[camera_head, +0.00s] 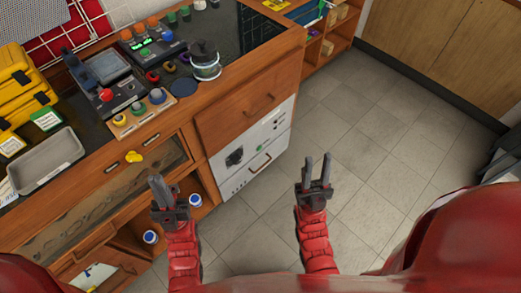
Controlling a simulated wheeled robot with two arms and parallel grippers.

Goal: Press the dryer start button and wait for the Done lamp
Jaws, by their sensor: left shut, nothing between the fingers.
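I cannot tell which device is the dryer. On the bench, a dark control box (150,42) has lit green indicators and several coloured knobs or buttons. In front of it is a grey device with a screen (107,66) and a red button (106,95). No lamp label is readable. My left gripper (157,182) is shut and empty, in front of the lower cabinet. My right gripper (318,163) is open and empty above the floor.
A grey tray (45,160) and yellow cases (20,88) are at left.

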